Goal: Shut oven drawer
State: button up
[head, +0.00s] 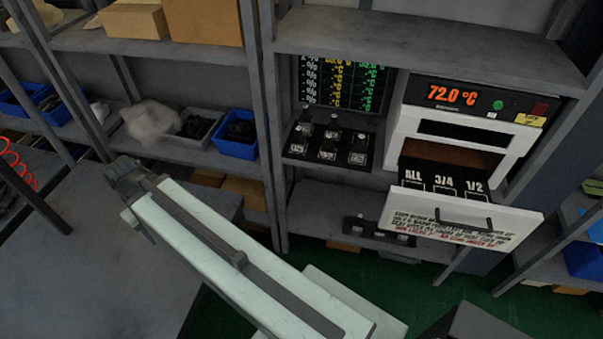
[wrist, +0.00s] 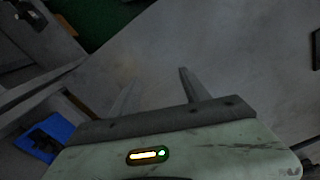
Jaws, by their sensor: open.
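The oven (head: 453,137) is a white unit on the shelf at the right of the head view, with a display reading 72.0 °C. Its drawer (head: 458,216) is pulled out, with a white front, a dark handle and printed text. Compartments marked ALL, 3/4 and 1/2 show inside it. My gripper (wrist: 156,82) is open and empty in the wrist view, with its two fingers apart over a grey surface. In the head view my arm points up and left, and its end is far to the left of the drawer. The oven is not in the wrist view.
A black rack with several valve blocks (head: 328,145) stands left of the oven, below a lit screen (head: 345,84). A blue bin (head: 236,136) sits on the left shelf. A grey table (head: 130,240) lies at left. Green floor shows below the shelves.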

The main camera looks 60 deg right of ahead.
aim_at(462, 193)
jog(key=z, duration=2.2)
jog(key=k, duration=2)
jog(key=z, duration=0.5)
jog(key=i, duration=1)
jog(key=z, duration=0.05)
